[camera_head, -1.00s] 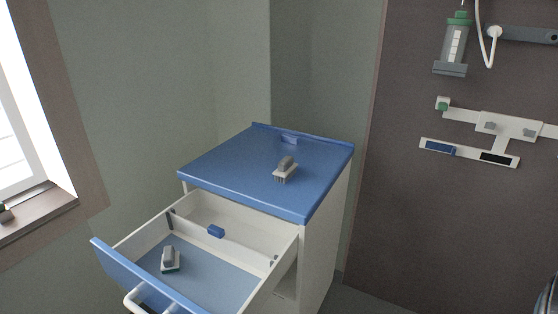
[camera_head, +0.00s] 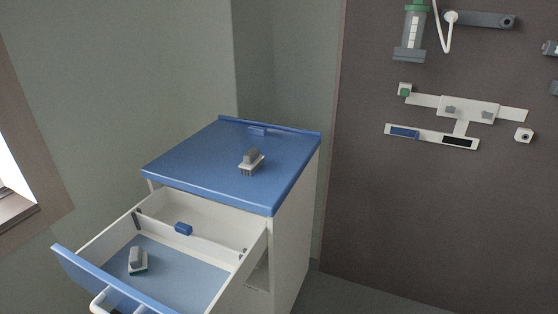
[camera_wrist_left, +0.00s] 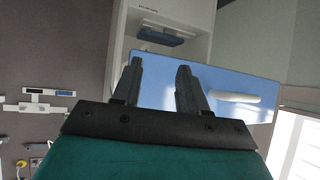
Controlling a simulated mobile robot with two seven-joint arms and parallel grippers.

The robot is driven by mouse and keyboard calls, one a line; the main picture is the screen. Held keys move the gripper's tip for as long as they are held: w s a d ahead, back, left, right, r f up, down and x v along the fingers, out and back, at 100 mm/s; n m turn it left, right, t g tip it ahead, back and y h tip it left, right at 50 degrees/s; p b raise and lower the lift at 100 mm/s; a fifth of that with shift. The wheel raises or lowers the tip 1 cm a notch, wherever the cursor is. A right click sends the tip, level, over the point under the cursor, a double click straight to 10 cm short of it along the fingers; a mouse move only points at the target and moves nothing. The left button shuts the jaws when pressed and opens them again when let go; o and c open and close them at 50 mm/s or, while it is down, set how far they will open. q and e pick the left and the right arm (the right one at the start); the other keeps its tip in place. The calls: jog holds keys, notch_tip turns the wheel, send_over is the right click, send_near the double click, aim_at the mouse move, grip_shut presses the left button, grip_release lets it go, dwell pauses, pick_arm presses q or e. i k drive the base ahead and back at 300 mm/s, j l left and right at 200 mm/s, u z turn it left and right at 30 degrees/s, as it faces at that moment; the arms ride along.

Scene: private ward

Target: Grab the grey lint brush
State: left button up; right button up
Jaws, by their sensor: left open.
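Two small grey brush-like items show in the head view. One grey brush (camera_head: 251,160), with bristles pointing down, stands on the blue cabinet top (camera_head: 205,165). The other grey brush (camera_head: 137,259), with a pale body and a dark green underside, lies in the open drawer (camera_head: 190,278). I cannot tell for sure which is the lint brush. My left gripper (camera_wrist_left: 160,68) is open and empty in the left wrist view, in front of the blue drawer front (camera_wrist_left: 232,80) with its white handle (camera_wrist_left: 238,97). Neither brush shows in that view. My right gripper is out of view.
A small blue block (camera_head: 183,229) sits at the drawer's back part. The drawer sticks out toward the lower left. A wall panel (camera_head: 430,220) with medical rails (camera_head: 470,108) stands at the right. A window (camera_head: 14,190) is at the left.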

aim_at(252, 159)
jog(key=i+l+u, duration=0.25)
jog(key=l+u, duration=0.2)
jog(key=i+l+u, duration=0.15)
jog(key=l+u, duration=0.35)
jog(key=i+l+u, duration=0.1)
jog(key=l+u, duration=0.8)
